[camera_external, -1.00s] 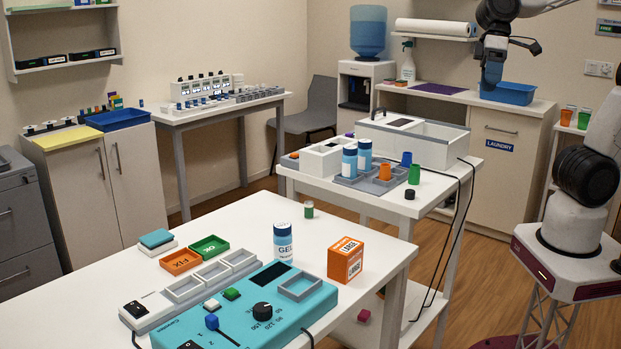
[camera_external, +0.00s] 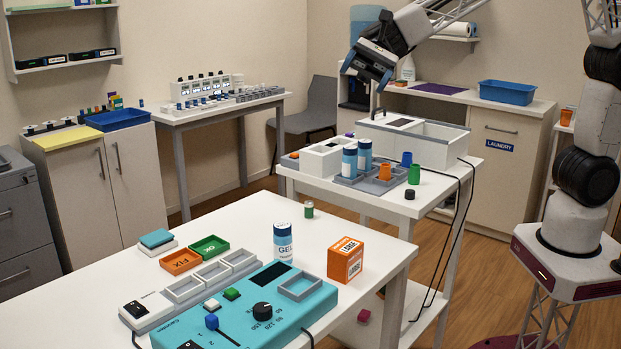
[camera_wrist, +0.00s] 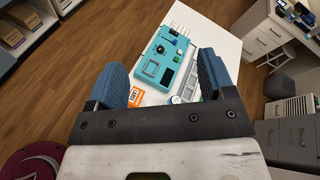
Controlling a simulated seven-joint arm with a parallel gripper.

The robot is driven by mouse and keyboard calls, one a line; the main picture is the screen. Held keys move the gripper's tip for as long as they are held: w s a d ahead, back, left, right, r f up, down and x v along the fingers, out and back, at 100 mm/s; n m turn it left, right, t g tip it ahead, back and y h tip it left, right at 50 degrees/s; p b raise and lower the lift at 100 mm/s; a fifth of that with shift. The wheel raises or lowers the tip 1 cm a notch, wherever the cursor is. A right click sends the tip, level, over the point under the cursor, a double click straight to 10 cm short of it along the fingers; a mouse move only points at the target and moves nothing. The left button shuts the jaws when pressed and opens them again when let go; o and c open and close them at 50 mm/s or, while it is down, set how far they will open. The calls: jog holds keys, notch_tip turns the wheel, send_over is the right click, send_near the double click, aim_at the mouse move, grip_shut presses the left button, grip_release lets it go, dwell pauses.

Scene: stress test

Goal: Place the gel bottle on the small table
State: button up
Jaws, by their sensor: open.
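The gel bottle (camera_external: 283,243), white with a blue cap and blue bands and marked GEL, stands upright on the white front table (camera_external: 225,222). In the wrist view a round white top (camera_wrist: 176,99), probably the bottle, shows beside the orange box. My gripper (camera_external: 366,74) is high above the middle table, well apart from the bottle. Its two blue fingers are spread and empty in the wrist view (camera_wrist: 162,62). Several tables are in view, and I cannot tell which is the small table; a narrow grey-legged table (camera_external: 222,112) stands against the back wall.
Beside the bottle are an orange box (camera_external: 345,260), a teal control panel (camera_external: 250,312) and green and orange trays. A small green-capped vial (camera_external: 309,209) stands behind it. The middle table (camera_external: 440,183) holds blue-capped bottles, cups and a white basin.

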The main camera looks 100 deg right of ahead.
jog(key=w+d+f+m+t, duration=0.1)
jog(key=w+f+m+t, duration=0.2)
jog(key=w, duration=0.5)
jog(key=w+d+f+m+t, duration=0.1)
jog(key=w+m+t, duration=0.1)
jog(key=w+m, duration=0.4)
send_near(277, 245)
jog(key=shift+n+y, duration=0.3)
jog(key=x, duration=0.4)
jog(key=shift+w+a+f, duration=0.15)
jog(key=shift+w+f, duration=0.1)
jog(key=shift+f, duration=0.1)
jog(key=shift+x, duration=2.45)
jog(key=shift+r, duration=0.1)
jog(key=c, duration=1.1)
jog(key=shift+c, duration=0.2)
jog(key=shift+r, duration=0.1)
